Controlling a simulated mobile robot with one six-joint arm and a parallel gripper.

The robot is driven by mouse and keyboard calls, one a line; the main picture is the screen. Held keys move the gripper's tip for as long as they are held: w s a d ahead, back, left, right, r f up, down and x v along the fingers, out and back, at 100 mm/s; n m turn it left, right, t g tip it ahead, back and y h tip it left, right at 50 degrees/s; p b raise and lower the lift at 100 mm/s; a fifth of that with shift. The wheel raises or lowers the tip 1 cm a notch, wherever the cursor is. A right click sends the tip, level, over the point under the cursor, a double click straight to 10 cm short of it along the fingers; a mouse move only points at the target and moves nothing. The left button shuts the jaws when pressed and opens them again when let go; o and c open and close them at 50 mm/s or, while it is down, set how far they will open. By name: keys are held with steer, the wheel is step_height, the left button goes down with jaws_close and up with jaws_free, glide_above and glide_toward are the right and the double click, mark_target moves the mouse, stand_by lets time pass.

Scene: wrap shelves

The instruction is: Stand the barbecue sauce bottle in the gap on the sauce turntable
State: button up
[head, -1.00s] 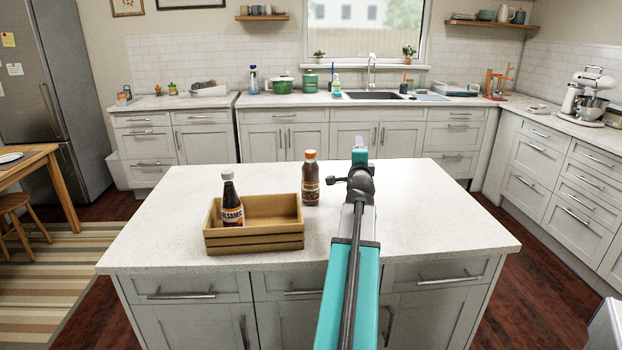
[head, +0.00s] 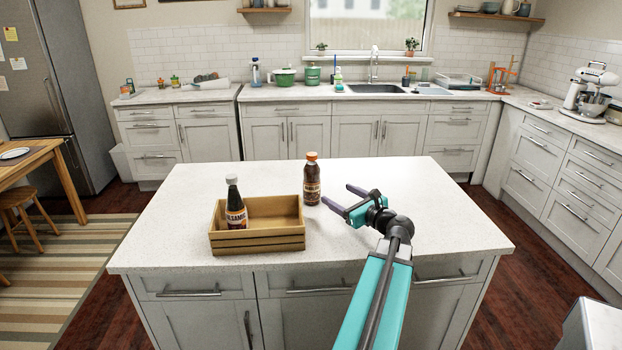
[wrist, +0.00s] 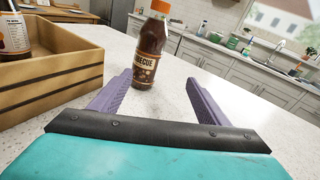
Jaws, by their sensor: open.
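The barbecue sauce bottle (head: 312,181), brown with an orange cap, stands upright on the white island top, just right of the wooden crate. It also shows in the wrist view (wrist: 151,50), with its label facing me. My gripper (head: 338,199) is open and empty, low over the island, to the right of the bottle. In the wrist view its two purple fingers (wrist: 158,85) point forward, with the bottle ahead of the left finger and apart from it. I see no sauce turntable in either view.
A wooden crate (head: 258,243) holds a dark balsamic bottle (head: 235,205) at its left end. The island top (head: 440,205) is clear on the right. Counters with pots, a sink and a mixer (head: 592,85) line the back and right walls.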

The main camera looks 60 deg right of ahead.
mark_target(318, 181)
steer(key=shift+s+a+r+m+t+y, duration=0.2)
steer(key=shift+a+r+t, duration=0.2)
steer(key=shift+a+r, duration=0.15)
steer(key=shift+s+a+r+m+t+y, duration=0.1)
steer(key=shift+a+r+m+t, duration=0.1)
steer(key=shift+a+r+t, duration=0.3)
steer(key=shift+f, duration=0.15)
steer(key=shift+w, duration=0.1)
steer(key=p+x, duration=0.1)
steer(key=x, duration=0.7)
steer(key=shift+p, duration=0.4)
steer(key=shift+w+d+f, duration=0.1)
steer(key=shift+w, duration=0.15)
steer(key=shift+p+x, duration=0.85)
steer(key=shift+x, duration=1.75)
